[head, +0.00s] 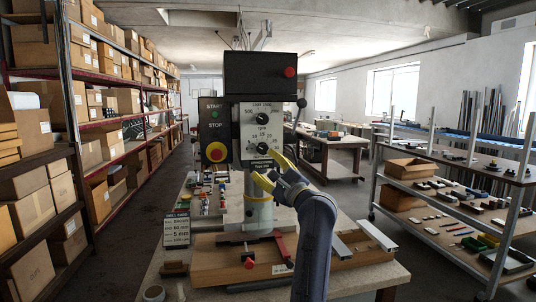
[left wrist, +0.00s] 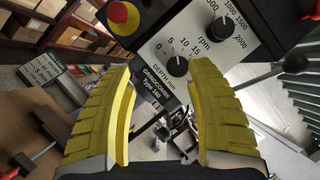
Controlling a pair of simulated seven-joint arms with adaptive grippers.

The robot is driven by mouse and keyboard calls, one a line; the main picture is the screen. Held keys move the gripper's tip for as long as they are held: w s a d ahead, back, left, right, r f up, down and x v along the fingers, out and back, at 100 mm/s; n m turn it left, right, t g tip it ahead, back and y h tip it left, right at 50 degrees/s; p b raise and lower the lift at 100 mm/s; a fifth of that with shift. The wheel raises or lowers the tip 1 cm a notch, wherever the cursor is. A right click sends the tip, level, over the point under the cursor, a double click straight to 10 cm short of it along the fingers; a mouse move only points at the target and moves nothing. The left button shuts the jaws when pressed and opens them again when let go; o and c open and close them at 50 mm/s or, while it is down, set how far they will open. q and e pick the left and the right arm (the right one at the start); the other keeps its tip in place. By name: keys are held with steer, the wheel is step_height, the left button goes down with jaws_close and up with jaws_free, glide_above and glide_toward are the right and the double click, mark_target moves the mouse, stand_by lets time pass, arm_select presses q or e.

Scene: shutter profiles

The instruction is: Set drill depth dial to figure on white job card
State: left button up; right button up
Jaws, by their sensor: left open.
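The drill's depth dial (head: 263,148) is a black knob low on the white panel; in the left wrist view (left wrist: 177,66) its scale shows 0, 5, 10 and 15. I cannot tell exactly where its pointer stands. The white job card (head: 176,230) stands at the left of the bench; a "5 mm" line is readable, the other lines are less clear. My left gripper (head: 274,171) has yellow fingers, open and empty, just below the dial and in front of the machine. In the left wrist view the dial appears between and beyond the fingertips (left wrist: 162,76), apart from them.
Above the depth dial is a similar rpm dial (head: 263,119). Left of the panel is a red stop button (head: 216,152) on yellow. A wooden board (head: 225,262) with a red-handled clamp lies below. A handle (head: 300,103) sticks out at the machine's right.

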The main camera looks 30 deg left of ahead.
arm_select(q)
steer(key=s+a+r+y, duration=0.1)
steer(key=s+a, duration=0.2)
steer(key=m+t+h, duration=1)
steer(key=m, duration=1.5)
glide_toward(263, 150)
steer(key=shift+m, duration=0.3)
steer(key=x, duration=1)
steer(key=shift+w+a+r, duration=0.1)
steer(key=shift+w+a, duration=0.05)
steer(key=shift+w, duration=0.15)
steer(key=shift+c, duration=0.4)
jaws_close()
